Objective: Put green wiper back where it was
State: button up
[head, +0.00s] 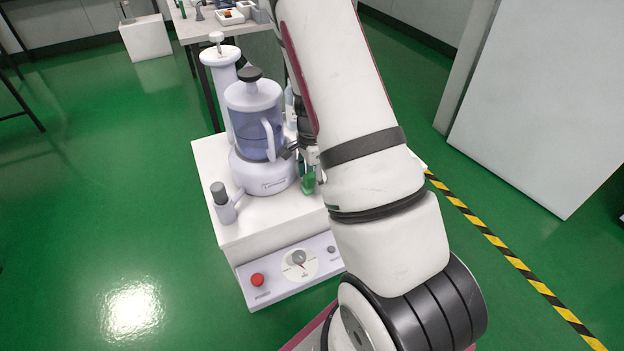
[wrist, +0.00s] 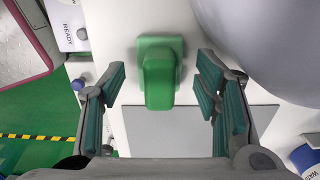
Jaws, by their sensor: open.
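The green wiper (wrist: 160,72) shows in the wrist view as a block with a squarish base and a rounded upright part, on or just above a white surface. My gripper (wrist: 161,80) is open, with one finger on each side of the wiper and visible gaps between. In the head view a green patch (head: 307,180), likely the wiper, shows beside the blender-like machine, partly hidden by my arm. My gripper (head: 298,150) is mostly hidden there too.
The white machine (head: 265,140) with a clear jar stands close to the left of my gripper on a white bench (head: 225,225). A grey plate (wrist: 260,120) lies near the wiper. A labelled bottle (wrist: 305,158) stands at the wrist view's lower right.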

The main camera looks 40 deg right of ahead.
aim_at(312, 175)
notch_tip(312, 175, up, 11)
jog(key=p, duration=0.3)
jog(key=shift+f+p, duration=0.1)
jog(key=shift+p, duration=0.25)
jog(key=shift+s, duration=0.1)
